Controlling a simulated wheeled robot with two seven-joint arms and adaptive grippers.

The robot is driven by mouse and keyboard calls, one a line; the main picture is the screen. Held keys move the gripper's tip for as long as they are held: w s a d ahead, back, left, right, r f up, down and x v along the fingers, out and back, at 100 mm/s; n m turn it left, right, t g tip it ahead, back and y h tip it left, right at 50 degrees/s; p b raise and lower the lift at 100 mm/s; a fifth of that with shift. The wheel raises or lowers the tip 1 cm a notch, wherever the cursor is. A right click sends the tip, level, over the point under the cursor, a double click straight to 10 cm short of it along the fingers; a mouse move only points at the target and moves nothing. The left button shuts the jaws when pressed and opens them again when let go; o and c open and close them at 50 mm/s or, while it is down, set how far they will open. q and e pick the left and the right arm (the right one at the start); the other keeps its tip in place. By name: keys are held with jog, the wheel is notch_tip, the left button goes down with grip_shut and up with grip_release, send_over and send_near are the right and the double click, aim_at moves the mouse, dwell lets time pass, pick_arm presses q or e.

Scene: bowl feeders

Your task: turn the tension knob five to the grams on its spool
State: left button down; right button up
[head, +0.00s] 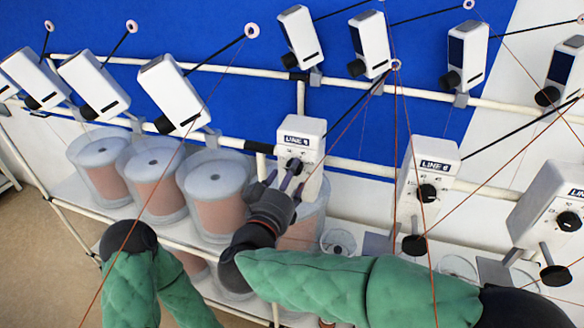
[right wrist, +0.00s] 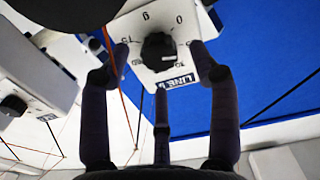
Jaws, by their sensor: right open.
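A white tensioner box (head: 297,133) labelled "LINE" and a digit I cannot read for sure carries a black tension knob (head: 294,165). In the right wrist view the knob (right wrist: 158,50) sits on a dial with "0", "g" and "15" marks, seen upside down. My right gripper (head: 284,184) is open in front of this box. In the right wrist view its fingers (right wrist: 160,70) spread to both sides of the knob, with gaps between. A copper-coloured spool (head: 300,232) stands below the box, partly hidden by my right arm; no gram figure is readable on it. My left gripper is not in view.
More tensioner boxes with knobs stand to the right (head: 428,188) and along the upper rail (head: 370,45). Several wrapped spools (head: 160,178) stand on the shelf at left. Thin wires and black rods cross the space around my right arm.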

jog(key=shift+x, duration=1.05)
jog(key=shift+w, duration=0.25)
jog(key=shift+s+r, duration=0.1)
jog(key=shift+r, duration=0.05)
jog(key=c, duration=1.1)
jog(key=shift+c, duration=0.2)
